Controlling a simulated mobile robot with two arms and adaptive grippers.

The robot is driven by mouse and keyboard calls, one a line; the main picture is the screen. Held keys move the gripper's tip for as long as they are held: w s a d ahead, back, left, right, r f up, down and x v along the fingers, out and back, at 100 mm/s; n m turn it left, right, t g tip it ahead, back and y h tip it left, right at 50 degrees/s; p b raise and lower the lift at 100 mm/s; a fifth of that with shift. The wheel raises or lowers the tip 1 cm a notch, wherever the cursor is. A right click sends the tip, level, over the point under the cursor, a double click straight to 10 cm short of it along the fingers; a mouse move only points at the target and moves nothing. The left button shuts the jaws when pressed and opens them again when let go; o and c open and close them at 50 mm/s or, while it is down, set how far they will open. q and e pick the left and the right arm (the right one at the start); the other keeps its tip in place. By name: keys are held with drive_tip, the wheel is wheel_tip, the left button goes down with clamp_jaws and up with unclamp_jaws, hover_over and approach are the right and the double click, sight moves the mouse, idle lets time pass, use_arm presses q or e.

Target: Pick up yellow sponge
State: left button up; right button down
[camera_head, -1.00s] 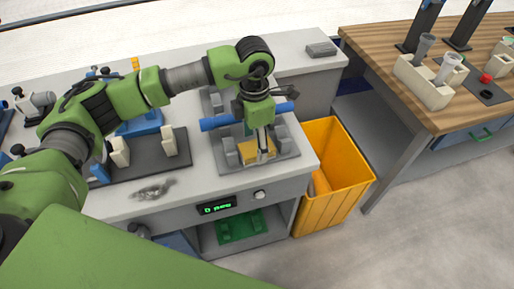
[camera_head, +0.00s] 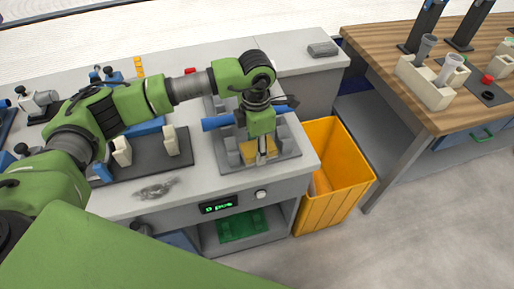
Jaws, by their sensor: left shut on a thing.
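The yellow sponge (camera_head: 250,154) lies low between the grey uprights of a grey fixture (camera_head: 288,154) on the bench. My left gripper (camera_head: 262,160) points down at it, and its fingers are closed on the sponge. The fingers cover part of the sponge. A blue pipe (camera_head: 217,123) lies across the fixture's uprights, behind the gripper, which hides its middle. My right gripper is not in view.
A yellow bin (camera_head: 335,205) stands against the bench's right side. A dark plate (camera_head: 150,158) with white blocks lies to the left. A wooden table (camera_head: 400,82) with a cream holder (camera_head: 425,84) stands at right, across a gap.

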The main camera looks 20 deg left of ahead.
use_arm(q)
drive_tip(key=shift+r, duration=0.65)
drive_tip(key=s+d+r+b, duration=0.1)
drive_tip(key=s+d+r, duration=0.1)
drive_tip(key=s+r, duration=0.3)
drive_tip(key=s+d+r+b, duration=0.2)
drive_tip(key=s+d+r, duration=0.1)
drive_tip(key=s+r, duration=0.3)
drive_tip(key=shift+s+d+r, duration=0.3)
drive_tip(key=shift+s+d, duration=0.05)
drive_tip(key=shift+s, duration=0.55)
drive_tip(key=shift+o, duration=1)
drive_tip(key=shift+c, duration=0.8)
drive_tip(key=shift+w, duration=0.1)
